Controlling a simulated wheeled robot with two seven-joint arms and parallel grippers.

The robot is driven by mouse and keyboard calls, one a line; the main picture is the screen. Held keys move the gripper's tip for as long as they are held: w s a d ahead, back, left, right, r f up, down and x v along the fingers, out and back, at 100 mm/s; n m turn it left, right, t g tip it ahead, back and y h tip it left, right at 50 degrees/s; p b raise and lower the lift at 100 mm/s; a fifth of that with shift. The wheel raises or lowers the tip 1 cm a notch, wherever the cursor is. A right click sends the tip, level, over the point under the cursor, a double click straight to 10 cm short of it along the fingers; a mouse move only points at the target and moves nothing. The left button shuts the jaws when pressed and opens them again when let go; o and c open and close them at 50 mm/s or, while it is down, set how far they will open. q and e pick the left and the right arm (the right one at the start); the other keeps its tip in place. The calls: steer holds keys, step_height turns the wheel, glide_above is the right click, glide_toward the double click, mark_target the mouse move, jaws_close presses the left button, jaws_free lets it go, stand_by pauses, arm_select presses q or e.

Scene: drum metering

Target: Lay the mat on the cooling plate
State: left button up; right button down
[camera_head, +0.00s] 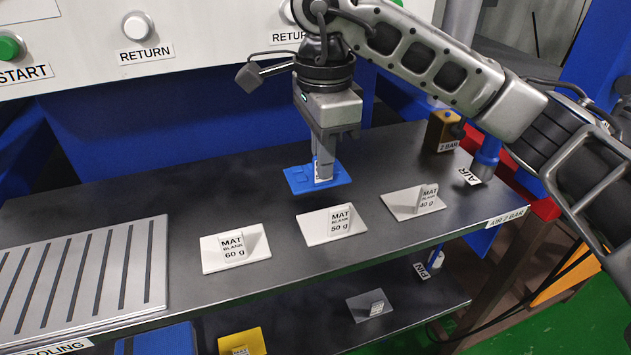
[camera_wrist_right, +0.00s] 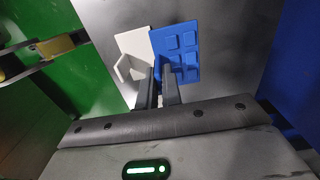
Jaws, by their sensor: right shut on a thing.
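The blue mat (camera_head: 319,180) is a small square pad with raised blocks. It shows in the wrist view (camera_wrist_right: 185,62) beside the fingertips. My right gripper (camera_head: 323,160) is shut on the mat's upright tab, pointing down at the back middle of the bench. The mat looks roughly level; I cannot tell its exact gap above the bench. The cooling plate (camera_head: 83,266) is a pale slotted plate at the far left of the bench, well left of the mat, with its slots bare. My left gripper is not in view.
White mat blanks marked 60 g (camera_head: 235,248), 50 g (camera_head: 314,231) and 40 g (camera_head: 403,203) stand along the dark bench (camera_head: 180,205). A lower shelf holds blue, yellow and grey pieces. A button panel (camera_head: 180,30) overhangs the back. Bench between mat and plate is clear.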

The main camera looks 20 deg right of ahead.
mark_target(316, 184)
steer(key=shift+w+a+f, duration=0.1)
steer(key=shift+a+f, duration=0.25)
steer(key=shift+f, duration=0.15)
steer(key=shift+w+a+f, duration=0.1)
steer(key=shift+f, duration=1.5)
steer(key=shift+f+b, duration=0.15)
steer(key=shift+b, duration=0.2)
steer(key=c, duration=1.6)
jaws_free()
